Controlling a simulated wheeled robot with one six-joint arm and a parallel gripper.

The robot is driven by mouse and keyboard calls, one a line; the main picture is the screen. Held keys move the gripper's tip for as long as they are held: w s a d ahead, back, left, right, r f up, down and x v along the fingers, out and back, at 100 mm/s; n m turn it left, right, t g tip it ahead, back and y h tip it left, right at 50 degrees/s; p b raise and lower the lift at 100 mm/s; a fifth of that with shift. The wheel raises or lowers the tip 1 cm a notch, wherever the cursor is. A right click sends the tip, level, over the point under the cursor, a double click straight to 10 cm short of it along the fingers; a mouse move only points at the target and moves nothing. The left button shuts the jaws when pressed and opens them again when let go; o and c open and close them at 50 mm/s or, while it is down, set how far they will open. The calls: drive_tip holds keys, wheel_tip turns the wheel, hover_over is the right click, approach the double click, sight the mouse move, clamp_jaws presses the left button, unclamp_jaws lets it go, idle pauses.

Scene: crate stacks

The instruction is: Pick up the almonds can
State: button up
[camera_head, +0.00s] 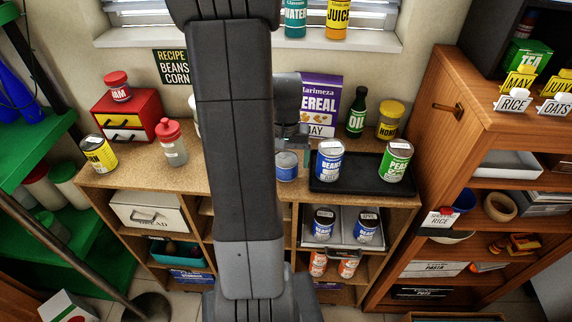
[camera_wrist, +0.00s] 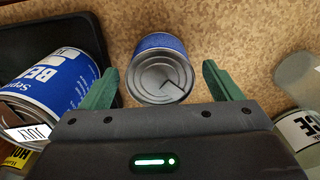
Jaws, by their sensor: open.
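A small blue can (camera_head: 287,168) with a grey metal top stands on the wooden counter, partly hidden by my arm. I cannot read its label, so I cannot confirm it is the almonds can. In the wrist view the same can (camera_wrist: 160,74) shows its metal lid and blue side, between and just beyond the green fingers. My gripper (camera_wrist: 161,80) is open, with a finger on either side of the can's near end and gaps showing beside it. In the head view my gripper (camera_head: 294,138) is above and behind the can, mostly covered by my arm.
A black tray (camera_head: 340,187) right of the can holds a blue beans can (camera_head: 329,160) and a green can (camera_head: 396,160). The beans can (camera_wrist: 52,82) lies close left in the wrist view. A cereal box (camera_head: 320,100) and oil bottle (camera_head: 357,115) stand behind.

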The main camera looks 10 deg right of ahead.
sight(286, 158)
drive_tip(key=shift+f, duration=1.1)
drive_tip(key=c, duration=1.2)
wheel_tip(286, 158, up, 9)
drive_tip(key=shift+r, duration=0.2)
drive_tip(key=shift+c, duration=0.2)
drive_tip(key=shift+r+n, duration=0.2)
drive_tip(key=shift+n, duration=0.6)
drive_tip(key=n, duration=0.3)
drive_tip(key=f+n, duration=0.1)
drive_tip(key=n, duration=0.5)
drive_tip(key=f+n+p, duration=0.1)
drive_tip(key=n, duration=0.5)
drive_tip(key=f+n, duration=0.1)
drive_tip(key=n, duration=0.2)
drive_tip(key=shift+n+p, duration=0.3)
drive_tip(key=shift+p, duration=0.1)
drive_tip(key=n, duration=0.5)
drive_tip(key=shift+f, duration=0.55)
drive_tip(key=shift+f+b, duration=1.75)
drive_tip(key=shift+f, duration=0.55)
